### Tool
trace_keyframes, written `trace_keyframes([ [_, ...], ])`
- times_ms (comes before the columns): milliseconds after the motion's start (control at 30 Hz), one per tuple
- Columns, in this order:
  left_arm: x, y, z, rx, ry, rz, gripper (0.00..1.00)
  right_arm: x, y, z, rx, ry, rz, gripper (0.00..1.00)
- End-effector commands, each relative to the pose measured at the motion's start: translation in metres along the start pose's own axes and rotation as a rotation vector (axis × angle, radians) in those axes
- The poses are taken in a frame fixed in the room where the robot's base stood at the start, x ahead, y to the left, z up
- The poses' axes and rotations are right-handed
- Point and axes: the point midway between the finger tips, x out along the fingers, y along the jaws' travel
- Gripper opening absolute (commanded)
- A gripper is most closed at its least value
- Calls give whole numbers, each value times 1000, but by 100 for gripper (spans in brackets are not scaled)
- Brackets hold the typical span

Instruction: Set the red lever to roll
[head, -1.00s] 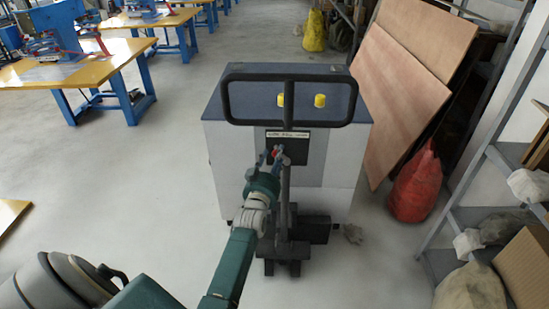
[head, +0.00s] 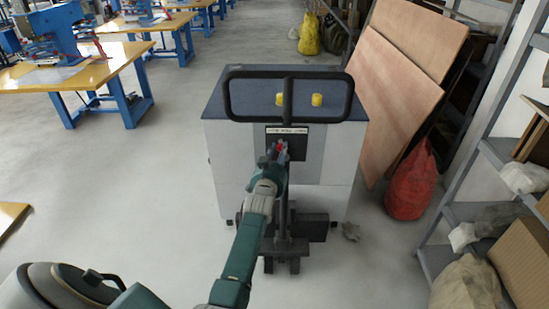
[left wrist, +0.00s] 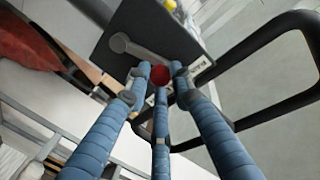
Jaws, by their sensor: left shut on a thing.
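The red lever's knob (head: 282,147) shows at the dark panel (head: 300,144) on the front of a grey cabinet. In the left wrist view, the red knob (left wrist: 160,76) sits at the end of a grey lever arm (left wrist: 140,49) on the black panel (left wrist: 150,22). My left gripper (head: 277,152) is shut on the knob, and its blue fingers (left wrist: 160,88) surround it in the wrist view. A pale label strip (head: 289,131) is above the lever; its words are too small to read. My right gripper is not in view.
A black looped handle on an upright post (head: 288,100) stands close in front of the cabinet (head: 235,170), beside my left gripper. Two yellow knobs (head: 317,100) are on its top. Boards (head: 405,70), a red sack (head: 411,182) and shelving (head: 480,180) stand right.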

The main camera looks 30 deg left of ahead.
Motion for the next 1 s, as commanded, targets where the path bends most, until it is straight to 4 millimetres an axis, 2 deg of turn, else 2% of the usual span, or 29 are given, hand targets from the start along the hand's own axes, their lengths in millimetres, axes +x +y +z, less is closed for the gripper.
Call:
trace_keyframes([
  [33,1,-2,-9,33,5,-4,0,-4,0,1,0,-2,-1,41],
  [400,4,11,-15,239,-34,-4,0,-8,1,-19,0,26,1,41],
  [1000,5,15,-19,299,-41,-5,0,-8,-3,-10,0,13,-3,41],
])
